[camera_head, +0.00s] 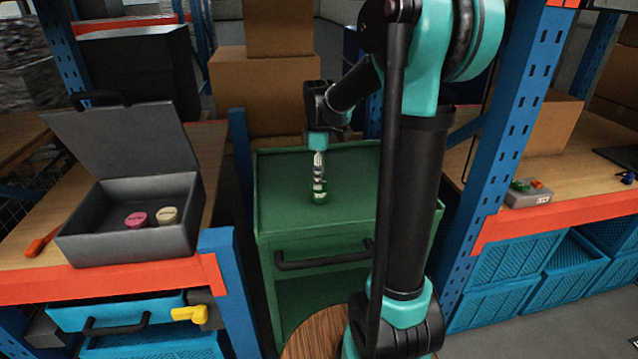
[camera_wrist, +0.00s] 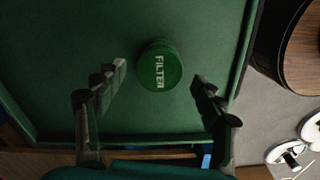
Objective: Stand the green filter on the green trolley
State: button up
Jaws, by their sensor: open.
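The green filter (camera_wrist: 160,67) is a short round can with "FILTER" on its top. In the head view it (camera_head: 319,197) stands upright on the top of the green trolley (camera_head: 350,180), near its left part. The trolley top also fills most of the wrist view (camera_wrist: 70,40). My gripper (camera_head: 319,180) is just above the filter in the head view. In the wrist view my gripper (camera_wrist: 158,80) is open, with one finger on each side of the filter and a gap to both. The contact under the filter is hidden.
A grey open case (camera_head: 130,220) with a pink and a cream can stands on the left bench. Blue rack posts (camera_head: 515,120) flank the trolley. A round wooden top (camera_head: 315,340) is at the front. The trolley top around the filter is clear.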

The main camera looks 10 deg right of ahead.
notch_tip(320, 180, up, 8)
jog(key=shift+r, duration=0.25)
